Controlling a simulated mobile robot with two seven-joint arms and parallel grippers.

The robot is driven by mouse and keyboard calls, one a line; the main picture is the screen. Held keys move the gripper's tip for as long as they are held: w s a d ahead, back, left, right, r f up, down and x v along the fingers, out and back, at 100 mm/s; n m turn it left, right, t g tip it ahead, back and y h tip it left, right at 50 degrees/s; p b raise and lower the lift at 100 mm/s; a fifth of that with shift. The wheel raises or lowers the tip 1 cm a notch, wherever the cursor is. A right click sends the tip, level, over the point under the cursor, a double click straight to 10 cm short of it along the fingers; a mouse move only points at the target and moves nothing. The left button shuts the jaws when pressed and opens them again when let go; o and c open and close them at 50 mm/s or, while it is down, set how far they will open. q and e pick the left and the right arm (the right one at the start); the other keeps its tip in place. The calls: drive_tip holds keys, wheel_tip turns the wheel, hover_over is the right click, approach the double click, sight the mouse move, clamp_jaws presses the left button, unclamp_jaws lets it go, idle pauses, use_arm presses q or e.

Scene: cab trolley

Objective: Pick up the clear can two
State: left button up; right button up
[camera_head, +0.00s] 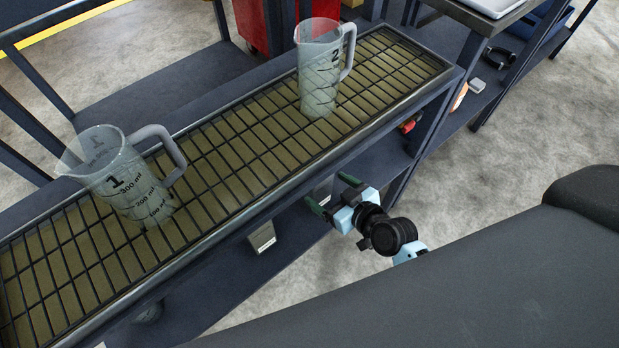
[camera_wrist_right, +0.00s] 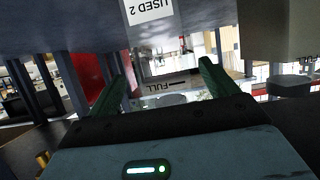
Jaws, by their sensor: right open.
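The clear can two (camera_head: 319,75) is a transparent measuring jug marked 2, with its grey handle on the right. It stands upright on the trolley's wire grid (camera_head: 240,130) towards the far end. My right gripper (camera_head: 333,194) is open, below the grid's level and beside the trolley's near side, apart from the can. In the right wrist view its two green fingers (camera_wrist_right: 161,70) are spread, with a pale, see-through object marked FULL (camera_wrist_right: 180,84) beyond them; I cannot tell how near it is. My left gripper is not in view.
A second clear jug marked 1 (camera_head: 125,178) stands on the grid at left. The trolley's raised rim (camera_head: 290,180) lies between my right gripper and the grid. A label reading USED 2 (camera_wrist_right: 148,10) shows upside down in the wrist view. A red container (camera_head: 252,22) stands behind.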

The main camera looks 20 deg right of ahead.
drive_tip(key=shift+b+x, duration=0.6)
drive_tip(key=shift+x, duration=2.45)
drive_tip(key=shift+a, duration=0.15)
drive_tip(key=c, duration=1.5)
